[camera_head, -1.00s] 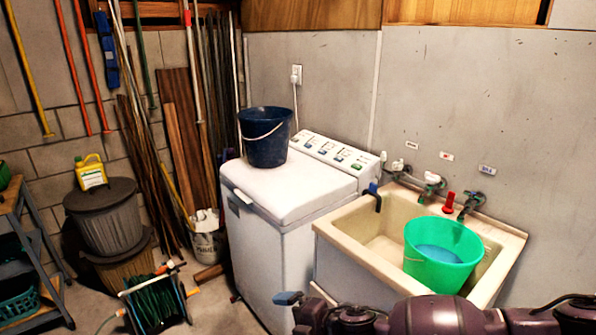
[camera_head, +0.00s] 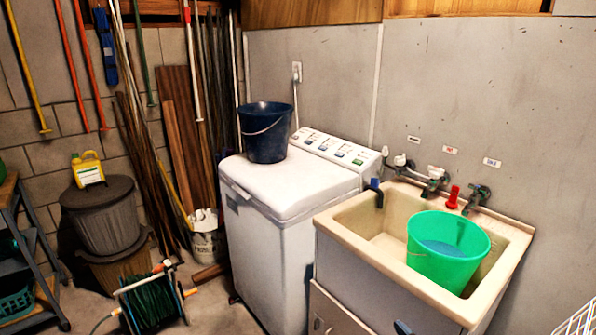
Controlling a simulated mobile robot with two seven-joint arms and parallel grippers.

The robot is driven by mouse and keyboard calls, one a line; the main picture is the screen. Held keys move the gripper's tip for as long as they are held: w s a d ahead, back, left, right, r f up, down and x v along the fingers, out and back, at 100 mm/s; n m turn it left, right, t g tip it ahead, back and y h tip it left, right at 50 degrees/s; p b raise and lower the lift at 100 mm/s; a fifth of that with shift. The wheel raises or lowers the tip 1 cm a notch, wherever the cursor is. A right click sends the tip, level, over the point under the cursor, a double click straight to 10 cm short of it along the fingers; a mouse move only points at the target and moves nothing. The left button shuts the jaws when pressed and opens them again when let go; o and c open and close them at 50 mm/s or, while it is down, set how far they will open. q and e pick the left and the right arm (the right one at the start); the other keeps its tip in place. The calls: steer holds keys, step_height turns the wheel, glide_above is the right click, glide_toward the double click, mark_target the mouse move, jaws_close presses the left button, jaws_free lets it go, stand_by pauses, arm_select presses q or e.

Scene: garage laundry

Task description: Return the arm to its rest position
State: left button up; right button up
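My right arm is almost wholly out of the head view. Only a small blue-grey tip (camera_head: 402,328) shows at the bottom edge, in front of the sink cabinet. It looks like the end of my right gripper, and its fingers cannot be made out. My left gripper is not in view. A green bucket (camera_head: 440,265) with blue contents stands in the beige sink (camera_head: 345,240), tilted a little in the picture.
A white washing machine (camera_head: 265,260) stands left of the sink with a dark blue bucket (camera_head: 266,140) on its lid. A hose reel (camera_head: 152,300) and stacked grey bins (camera_head: 100,220) are further left. A white wire basket (camera_head: 580,322) shows at bottom right.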

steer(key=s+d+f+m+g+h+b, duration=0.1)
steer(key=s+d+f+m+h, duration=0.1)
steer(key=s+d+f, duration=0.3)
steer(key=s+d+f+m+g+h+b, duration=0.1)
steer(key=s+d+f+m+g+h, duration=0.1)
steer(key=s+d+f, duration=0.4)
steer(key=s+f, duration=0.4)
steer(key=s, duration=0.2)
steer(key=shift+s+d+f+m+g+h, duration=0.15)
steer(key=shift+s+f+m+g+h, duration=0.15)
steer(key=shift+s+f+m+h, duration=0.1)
